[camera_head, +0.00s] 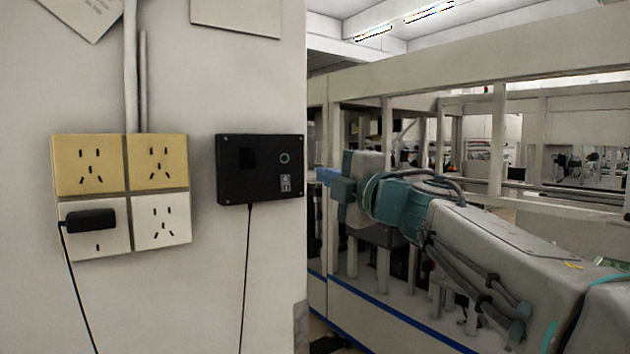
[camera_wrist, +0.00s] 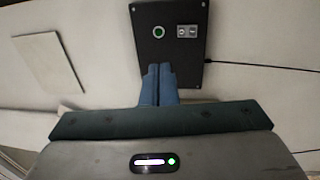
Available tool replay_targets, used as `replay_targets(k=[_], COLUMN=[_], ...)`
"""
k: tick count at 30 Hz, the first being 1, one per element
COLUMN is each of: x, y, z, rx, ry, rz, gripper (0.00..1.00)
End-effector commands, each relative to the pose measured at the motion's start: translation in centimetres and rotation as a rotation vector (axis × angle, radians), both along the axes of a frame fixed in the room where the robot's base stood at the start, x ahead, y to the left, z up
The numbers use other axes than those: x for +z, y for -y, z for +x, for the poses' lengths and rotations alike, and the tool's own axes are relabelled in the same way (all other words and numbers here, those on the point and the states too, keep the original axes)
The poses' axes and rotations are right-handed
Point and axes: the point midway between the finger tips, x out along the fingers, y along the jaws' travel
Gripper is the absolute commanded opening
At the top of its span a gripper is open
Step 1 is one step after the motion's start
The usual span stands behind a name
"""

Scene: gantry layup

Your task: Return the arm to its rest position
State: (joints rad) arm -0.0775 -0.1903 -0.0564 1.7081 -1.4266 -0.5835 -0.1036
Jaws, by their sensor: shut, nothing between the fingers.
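My gripper (camera_head: 323,175) is at the end of my grey and teal arm, which reaches in from the right in the head view. Its blue fingers point left, just right of the wall's edge. In the wrist view the fingers (camera_wrist: 158,70) are shut together with nothing between them. A black box (camera_head: 260,169) with a green-ringed button and a small switch plate is on the wall, left of the gripper. In the wrist view the box (camera_wrist: 165,30) is beyond the fingertips, which overlap its near edge. The head view shows the fingers apart from the box.
Yellow and white sockets (camera_head: 158,165) are on the wall at left, with a black plug (camera_head: 91,221) in one. A cable (camera_head: 247,270) hangs from the box. Pale gantry framing (camera_head: 490,80) stands behind and beside my arm, with a blue-striped base (camera_head: 400,325) below.

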Motion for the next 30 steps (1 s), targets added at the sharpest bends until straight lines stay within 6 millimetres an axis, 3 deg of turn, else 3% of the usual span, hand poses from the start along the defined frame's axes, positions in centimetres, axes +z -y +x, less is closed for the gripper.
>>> replay_targets(k=[5,16,20,23,26,30], x=[0.1,0.1,-0.5,-2.1,-5.4,-12.5], y=[0.8,1.1,2.4,4.8,8.3,12.5], z=[-1.0,-1.0,-0.8,-0.6,-0.9,-2.7], rx=[-0.002,-0.007,-0.069,-0.187,-0.348,-0.585], ry=[-0.002,-0.004,-0.036,-0.107,-0.227,-0.444], rz=[-0.001,0.004,0.074,0.203,0.374,0.597], gripper=[0.00,0.00,0.00,0.00,0.00,0.00])
